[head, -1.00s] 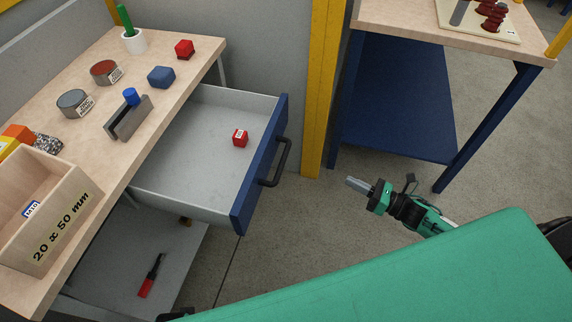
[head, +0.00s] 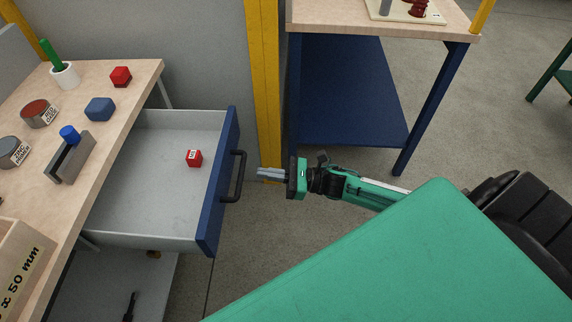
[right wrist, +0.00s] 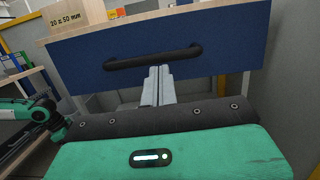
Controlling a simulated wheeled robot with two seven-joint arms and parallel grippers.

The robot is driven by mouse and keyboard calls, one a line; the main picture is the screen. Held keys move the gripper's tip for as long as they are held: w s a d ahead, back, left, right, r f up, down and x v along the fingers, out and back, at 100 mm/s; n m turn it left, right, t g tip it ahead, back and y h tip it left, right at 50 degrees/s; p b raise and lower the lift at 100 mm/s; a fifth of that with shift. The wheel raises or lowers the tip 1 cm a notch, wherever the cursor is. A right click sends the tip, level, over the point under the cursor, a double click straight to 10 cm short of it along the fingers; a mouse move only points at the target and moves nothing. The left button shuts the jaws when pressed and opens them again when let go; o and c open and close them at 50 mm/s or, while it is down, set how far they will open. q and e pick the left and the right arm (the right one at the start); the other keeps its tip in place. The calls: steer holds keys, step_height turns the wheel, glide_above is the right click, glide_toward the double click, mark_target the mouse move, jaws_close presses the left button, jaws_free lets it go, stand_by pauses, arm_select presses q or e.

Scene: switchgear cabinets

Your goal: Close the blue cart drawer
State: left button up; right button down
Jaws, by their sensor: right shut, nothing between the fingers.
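The drawer (head: 150,215) of the cart is pulled out, with a grey inside and a blue front panel (head: 222,175). A black bar handle (head: 238,177) is fixed to that front. My right gripper (head: 260,174) is shut and empty, just right of the handle, pointing at it. In the right wrist view, the shut fingers (right wrist: 158,72) point at the blue front (right wrist: 225,42), their tips by the lower edge of the black handle (right wrist: 152,60). I cannot tell whether they touch it. A small red cube (head: 194,158) lies in the drawer. My left gripper is not in the head view.
The wooden cart top (head: 110,130) holds a blue block (head: 100,109), a red block (head: 121,77), tins and a wooden box (head: 22,262). A yellow post (head: 263,90) stands behind the drawer front. A blue-framed table (head: 350,95) stands at the back right.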

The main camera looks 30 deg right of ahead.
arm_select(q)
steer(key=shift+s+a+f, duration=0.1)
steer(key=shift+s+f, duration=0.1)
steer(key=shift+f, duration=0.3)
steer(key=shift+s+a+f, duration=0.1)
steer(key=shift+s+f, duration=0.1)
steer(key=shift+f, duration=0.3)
arm_select(e)
steer(key=x, duration=0.3)
